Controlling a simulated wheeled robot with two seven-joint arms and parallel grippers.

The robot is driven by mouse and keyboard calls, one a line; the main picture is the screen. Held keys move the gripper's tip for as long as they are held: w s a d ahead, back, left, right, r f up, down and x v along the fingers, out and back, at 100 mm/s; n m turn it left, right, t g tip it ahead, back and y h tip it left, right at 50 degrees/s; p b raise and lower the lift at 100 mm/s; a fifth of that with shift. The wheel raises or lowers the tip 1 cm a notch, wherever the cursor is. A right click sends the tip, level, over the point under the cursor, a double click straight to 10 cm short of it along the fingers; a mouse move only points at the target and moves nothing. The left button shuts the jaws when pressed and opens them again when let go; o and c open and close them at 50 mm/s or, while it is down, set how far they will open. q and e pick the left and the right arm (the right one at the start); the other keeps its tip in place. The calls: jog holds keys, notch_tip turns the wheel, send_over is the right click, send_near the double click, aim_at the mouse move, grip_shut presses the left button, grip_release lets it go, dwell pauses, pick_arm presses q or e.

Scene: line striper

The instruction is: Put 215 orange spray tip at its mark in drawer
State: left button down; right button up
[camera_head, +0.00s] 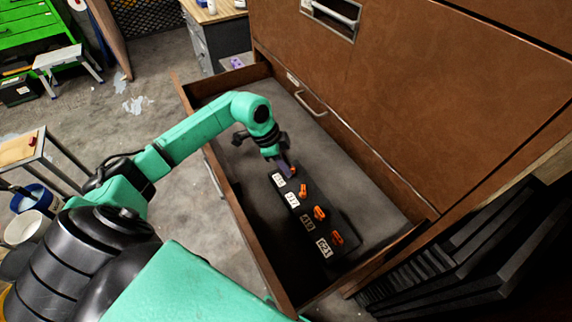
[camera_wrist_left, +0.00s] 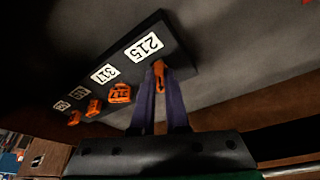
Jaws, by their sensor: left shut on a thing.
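My left gripper (camera_head: 289,169) reaches down into the open drawer (camera_head: 345,160), at the far end of a black holder strip. In the left wrist view its two purple fingers (camera_wrist_left: 160,95) are shut on a small orange spray tip (camera_wrist_left: 159,74). The tip is right beside the white 215 label (camera_wrist_left: 143,46) on the holder (camera_wrist_left: 177,57); whether it is seated cannot be told. The 215 label (camera_head: 278,180) also shows in the head view. My right gripper is out of view.
Several other orange tips, such as the one by the 317 label (camera_wrist_left: 119,93), stand along the holder. The brown drawer side walls and the cabinet front (camera_head: 400,90) with its handle (camera_head: 311,104) bound the space. The grey drawer floor beyond the holder is clear.

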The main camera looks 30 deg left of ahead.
pick_arm(q)
jog(key=shift+f, duration=0.3)
jog(key=c, duration=0.5)
grip_release()
jog(key=shift+r, duration=0.15)
jog(key=p+v, duration=0.6)
jog(key=v, duration=0.1)
dwell(0.4)
